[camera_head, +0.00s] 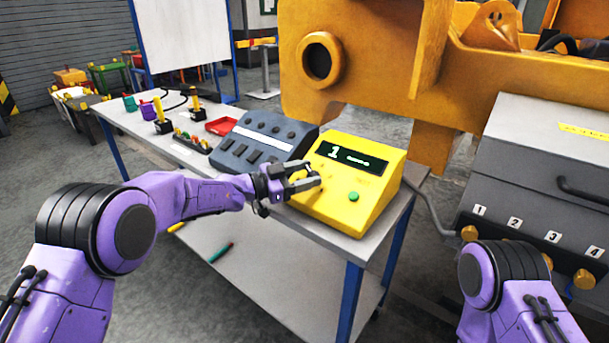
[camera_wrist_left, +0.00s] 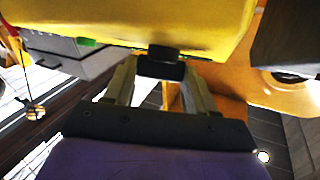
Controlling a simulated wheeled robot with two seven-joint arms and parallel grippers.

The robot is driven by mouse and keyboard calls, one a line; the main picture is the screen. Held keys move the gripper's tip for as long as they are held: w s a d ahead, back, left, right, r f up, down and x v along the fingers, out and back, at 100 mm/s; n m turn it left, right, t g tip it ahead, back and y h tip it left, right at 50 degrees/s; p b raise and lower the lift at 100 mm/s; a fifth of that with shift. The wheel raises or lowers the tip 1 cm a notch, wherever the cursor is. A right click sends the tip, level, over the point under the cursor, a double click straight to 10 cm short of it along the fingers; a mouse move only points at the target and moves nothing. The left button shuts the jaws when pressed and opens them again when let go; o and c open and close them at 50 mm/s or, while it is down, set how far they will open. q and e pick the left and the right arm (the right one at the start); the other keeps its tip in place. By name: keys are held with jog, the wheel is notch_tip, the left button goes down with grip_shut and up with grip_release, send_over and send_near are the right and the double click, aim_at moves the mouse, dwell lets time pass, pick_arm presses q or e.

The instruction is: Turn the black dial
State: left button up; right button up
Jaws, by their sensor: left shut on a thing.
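The yellow control box (camera_head: 336,205) stands on the table's near right end, with a dark display showing a white 1 and a green button (camera_head: 354,196) on its sloped face. My left gripper (camera_head: 308,177) is at the left part of that face. In the left wrist view, the black dial (camera_wrist_left: 161,66) sits against the yellow box between the two fingers, and the gripper is shut on it. In the head view the fingers hide the dial, so its pointer angle cannot be told. My right arm shows at the lower right; its gripper is out of view.
A grey control box (camera_head: 262,140) stands close left of the yellow one. A red tray (camera_head: 222,127) and joystick levers lie farther along the table (camera_head: 172,150). A large orange casting (camera_head: 390,70) rises behind, and a grey cabinet (camera_head: 540,165) with numbered labels stands at right.

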pick_arm(q)
jog(key=o, duration=1)
jog(key=shift+o, duration=0.2)
jog(key=shift+s+a, duration=0.2)
jog(key=shift+a, duration=0.2)
jog(key=b+v, duration=0.2)
jog(key=v, duration=0.7)
jog(key=shift+s+a, duration=0.2)
jog(key=shift+a, duration=0.05)
jog(key=shift+w, duration=0.1)
